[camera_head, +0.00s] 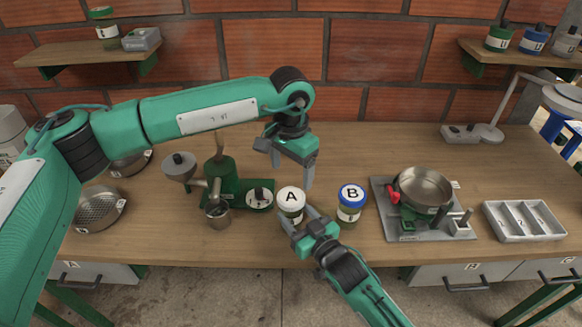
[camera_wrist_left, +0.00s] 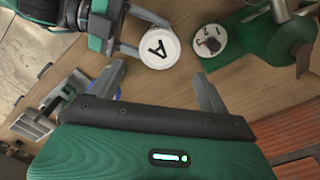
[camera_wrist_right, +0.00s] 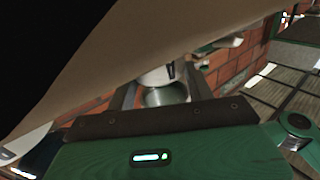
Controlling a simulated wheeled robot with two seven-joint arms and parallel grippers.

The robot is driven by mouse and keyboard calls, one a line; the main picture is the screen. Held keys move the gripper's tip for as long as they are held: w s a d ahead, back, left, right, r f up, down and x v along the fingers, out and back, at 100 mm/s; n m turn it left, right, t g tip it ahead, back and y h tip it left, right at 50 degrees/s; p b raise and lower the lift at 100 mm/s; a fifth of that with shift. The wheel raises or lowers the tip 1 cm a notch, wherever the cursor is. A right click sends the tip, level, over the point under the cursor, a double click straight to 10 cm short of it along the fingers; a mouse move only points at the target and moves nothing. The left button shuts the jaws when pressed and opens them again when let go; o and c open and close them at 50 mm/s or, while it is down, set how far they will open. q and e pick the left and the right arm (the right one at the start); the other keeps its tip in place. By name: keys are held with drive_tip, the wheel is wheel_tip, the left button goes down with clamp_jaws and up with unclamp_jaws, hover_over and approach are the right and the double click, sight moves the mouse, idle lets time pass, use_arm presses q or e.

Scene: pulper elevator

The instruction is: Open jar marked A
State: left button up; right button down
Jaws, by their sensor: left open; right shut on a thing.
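Jar A (camera_head: 291,216) stands upright near the front of the bench, with its white lid (camera_head: 290,197) marked A on top. My right gripper (camera_head: 301,226) is shut on the jar's body from the front right; the jar (camera_wrist_right: 164,92) also shows between its fingers in the right wrist view. My left gripper (camera_head: 289,170) is open and empty, pointing down above and behind the jar. In the left wrist view the lid (camera_wrist_left: 158,47) lies beyond the open fingers (camera_wrist_left: 160,88), apart from them. Part of the jar's body is hidden by my right gripper.
Jar B (camera_head: 351,212) with a blue lid stands close to the right. A green pulper machine (camera_head: 222,180) stands close to the left. A pan on a burner (camera_head: 424,188) and a divided tray (camera_head: 523,221) are farther right. The bench behind the jars is clear.

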sight(291, 197)
use_arm(q)
drive_tip(key=shift+f, duration=4)
